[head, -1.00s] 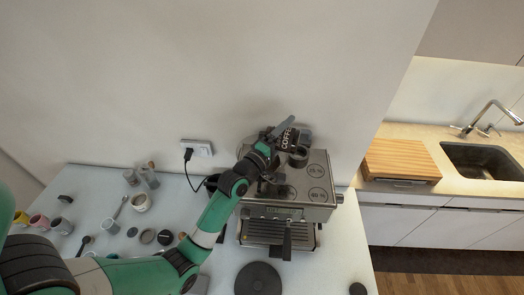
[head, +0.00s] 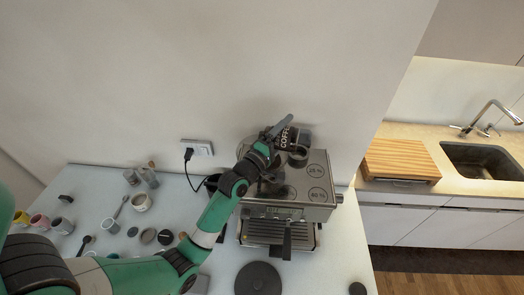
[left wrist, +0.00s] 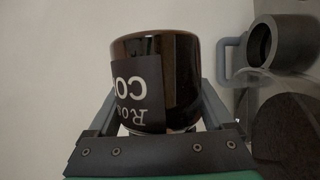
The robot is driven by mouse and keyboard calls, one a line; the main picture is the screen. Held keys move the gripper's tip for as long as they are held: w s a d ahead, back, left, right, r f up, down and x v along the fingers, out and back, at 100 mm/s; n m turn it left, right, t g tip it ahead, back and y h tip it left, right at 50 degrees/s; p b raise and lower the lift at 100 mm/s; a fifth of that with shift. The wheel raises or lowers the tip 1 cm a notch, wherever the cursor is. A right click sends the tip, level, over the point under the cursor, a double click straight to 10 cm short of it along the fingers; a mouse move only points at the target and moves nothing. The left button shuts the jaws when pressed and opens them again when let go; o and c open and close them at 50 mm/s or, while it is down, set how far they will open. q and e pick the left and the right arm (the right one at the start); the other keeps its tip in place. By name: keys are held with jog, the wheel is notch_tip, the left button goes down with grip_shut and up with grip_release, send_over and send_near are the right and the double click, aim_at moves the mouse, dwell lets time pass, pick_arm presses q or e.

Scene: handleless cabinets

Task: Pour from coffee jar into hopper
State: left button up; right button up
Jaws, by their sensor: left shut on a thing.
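My left gripper (head: 272,146) is shut on the coffee jar (head: 287,138), a dark brown jar with a black "COFFEE" label. It holds the jar above the back of the espresso machine (head: 285,211). The jar is tilted in the head view; in the left wrist view the jar (left wrist: 178,80) sits between both fingers with its label upside down. I cannot make out the jar's mouth or any beans falling. My right gripper is not in view.
A dark cup (head: 299,157) stands on the machine top close to the jar; it also shows in the left wrist view (left wrist: 264,44). The wall (head: 200,70) is close behind. Mugs and small tools crowd the counter (head: 215,270) at left.

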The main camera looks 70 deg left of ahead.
pick_arm(q)
jog(key=shift+s+a+r+n+t+y+p, duration=0.2)
jog(key=shift+n+p, duration=0.25)
jog(key=shift+n, duration=0.3)
jog(key=shift+s+a+r+n+t+y+p, duration=0.15)
jog(key=shift+r+n+y+p, duration=0.25)
jog(key=shift+n, duration=0.4)
jog(key=shift+s+a+r+n+t+y+p, duration=0.1)
jog(key=shift+s+r+n+y+p, duration=0.1)
jog(key=shift+n+p, duration=0.45)
dwell(2.4)
jog(key=shift+s+a+r+n+g+y+p, duration=0.2)
jog(key=shift+n+y, duration=0.3)
jog(key=shift+n, duration=0.45)
jog(key=shift+s+a+r+n+g+y+p, duration=0.15)
jog(key=shift+s+a+n+y+p, duration=0.25)
jog(key=shift+n, duration=0.55)
dwell(0.8)
